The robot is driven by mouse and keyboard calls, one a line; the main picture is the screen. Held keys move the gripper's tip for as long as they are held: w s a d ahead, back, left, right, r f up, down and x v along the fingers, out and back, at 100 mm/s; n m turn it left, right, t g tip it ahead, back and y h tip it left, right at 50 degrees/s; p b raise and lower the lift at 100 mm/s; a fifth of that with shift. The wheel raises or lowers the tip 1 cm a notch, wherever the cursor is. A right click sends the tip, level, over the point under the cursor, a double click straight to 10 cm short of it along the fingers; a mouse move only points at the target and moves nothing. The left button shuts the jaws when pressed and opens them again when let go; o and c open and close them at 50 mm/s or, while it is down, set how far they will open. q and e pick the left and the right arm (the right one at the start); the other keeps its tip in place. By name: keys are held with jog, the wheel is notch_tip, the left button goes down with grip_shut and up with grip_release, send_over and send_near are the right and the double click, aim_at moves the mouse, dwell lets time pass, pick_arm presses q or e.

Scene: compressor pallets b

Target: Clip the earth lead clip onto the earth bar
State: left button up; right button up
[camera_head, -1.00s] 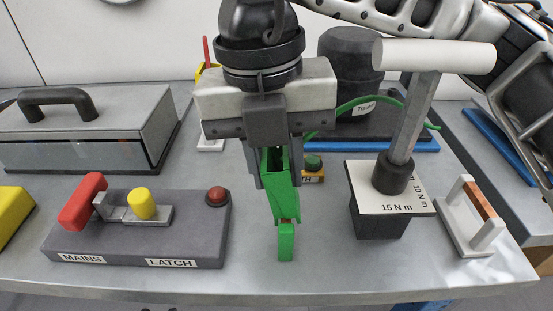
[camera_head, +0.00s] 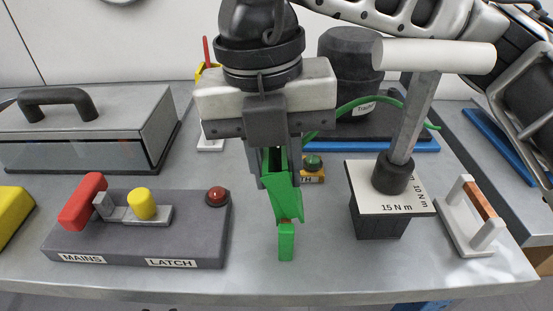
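My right gripper (camera_head: 275,180) points down at the centre of the head view. Its fingers are shut on the upper part of the green earth lead clip (camera_head: 286,204). The clip hangs with its narrow lower end over the front part of the bench, and a small copper-coloured patch shows near that end. A green lead (camera_head: 340,107) runs behind the gripper to the right. A copper-coloured bar on white posts (camera_head: 481,200) stands at the right; I cannot tell whether it is the earth bar. My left gripper is out of view.
A grey block with a red handle and yellow knob (camera_head: 142,205) stands front left, a grey lidded box (camera_head: 85,130) behind it. A torque tool (camera_head: 408,130) stands upright on a 15 N m block (camera_head: 388,205), right of the clip. Bare bench (camera_head: 320,270) lies in front.

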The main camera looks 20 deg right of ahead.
jog(key=o, duration=0.7)
jog(key=shift+c, duration=0.2)
